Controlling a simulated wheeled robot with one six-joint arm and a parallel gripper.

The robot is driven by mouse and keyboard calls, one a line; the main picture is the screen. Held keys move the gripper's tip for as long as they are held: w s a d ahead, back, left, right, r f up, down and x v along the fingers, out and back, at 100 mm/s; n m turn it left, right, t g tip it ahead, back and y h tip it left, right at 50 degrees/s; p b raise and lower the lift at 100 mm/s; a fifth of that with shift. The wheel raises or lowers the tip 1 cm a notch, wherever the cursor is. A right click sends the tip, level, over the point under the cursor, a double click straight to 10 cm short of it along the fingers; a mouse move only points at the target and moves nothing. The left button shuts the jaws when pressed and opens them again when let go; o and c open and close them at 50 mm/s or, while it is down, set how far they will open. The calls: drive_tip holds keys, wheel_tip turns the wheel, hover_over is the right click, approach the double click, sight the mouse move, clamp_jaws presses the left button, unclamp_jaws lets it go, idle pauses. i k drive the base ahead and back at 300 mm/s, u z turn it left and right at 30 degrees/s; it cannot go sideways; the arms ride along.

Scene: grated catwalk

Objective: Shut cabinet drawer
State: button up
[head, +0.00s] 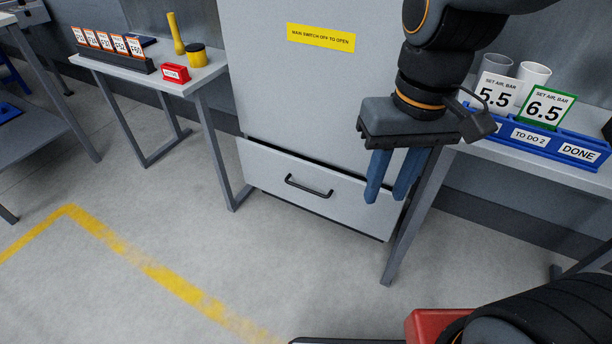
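The grey cabinet (290,95) stands in the middle of the head view, with a yellow label reading "MAIN SWITCH OFF TO OPEN". Its wide drawer (270,188) is at the bottom, with a black bar handle (308,187) on its front. A dark gap runs along the drawer's top edge, and the front stands out a little from the cabinet face, so the drawer looks partly open. My gripper (386,198) points down in front of the drawer's right part, right of the handle. Its two blue fingers are apart with nothing seen between them. Contact with the drawer cannot be told.
A left table (150,75) holds number cards, a red box and yellow items. The floor before the drawer is clear, with yellow line marking.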

sight(335, 194)
drive_tip(key=k, duration=0.7)
drive_tip(key=u, duration=0.9)
drive_tip(key=i, duration=0.5)
